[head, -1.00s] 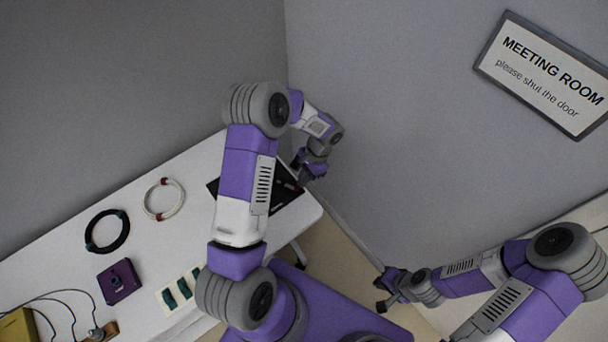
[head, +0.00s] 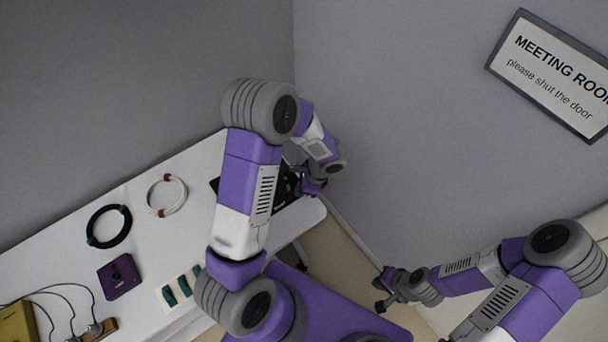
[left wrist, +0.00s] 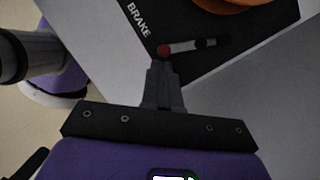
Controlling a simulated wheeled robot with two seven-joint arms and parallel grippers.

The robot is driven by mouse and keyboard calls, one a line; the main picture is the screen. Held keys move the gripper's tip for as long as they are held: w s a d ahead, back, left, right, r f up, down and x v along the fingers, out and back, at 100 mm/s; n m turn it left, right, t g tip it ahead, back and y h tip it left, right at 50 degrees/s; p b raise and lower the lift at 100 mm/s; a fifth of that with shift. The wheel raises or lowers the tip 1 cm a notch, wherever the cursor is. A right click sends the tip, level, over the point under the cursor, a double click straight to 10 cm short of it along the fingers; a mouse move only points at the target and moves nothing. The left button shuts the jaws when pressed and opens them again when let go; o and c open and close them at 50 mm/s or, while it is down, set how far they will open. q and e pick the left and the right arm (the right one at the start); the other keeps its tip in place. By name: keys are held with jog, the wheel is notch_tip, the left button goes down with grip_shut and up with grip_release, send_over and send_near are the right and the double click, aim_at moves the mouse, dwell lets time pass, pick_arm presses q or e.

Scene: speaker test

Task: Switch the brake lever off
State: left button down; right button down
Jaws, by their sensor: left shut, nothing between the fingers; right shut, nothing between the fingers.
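The brake lever (left wrist: 188,47) shows in the left wrist view: a pale shaft with a red knob at its left end and a dark pivot at its right. It lies on a black panel (left wrist: 182,22) marked BRAKE. My left gripper (left wrist: 161,66) is shut and empty, its fingertips just below the red knob; I cannot tell whether they touch it. In the head view my left gripper (head: 311,186) is at the right end of the table, and my arm partly hides the panel (head: 288,188). My right gripper (head: 384,293) is shut and empty, away from the table.
An orange round part (left wrist: 238,4) sits on the panel beyond the lever. The white table (head: 150,240) also holds a black ring (head: 90,232), a white ring (head: 150,201) and a purple box (head: 120,277). A grey wall (head: 400,120) stands close to the table's right end.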

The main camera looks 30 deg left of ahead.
pick_arm(q)
jog(key=shift+w, duration=0.2)
jog(key=shift+w+a, duration=0.3)
jog(key=shift+w, duration=0.3)
jog(key=shift+w+d, duration=0.1)
jog(key=shift+d, duration=0.2)
jog(key=shift+w+d, duration=0.25)
jog(key=shift+d, duration=0.4)
jog(key=shift+w+d, duration=0.25)
jog(key=shift+d, duration=0.35)
jog(key=shift+w+d+r+p, duration=0.35)
jog(key=shift+d+r, duration=0.25)
jog(key=shift+r, duration=0.25)
jog(key=p+v, duration=0.1)
jog(key=v, duration=0.7)
jog(key=shift+s, duration=0.15)
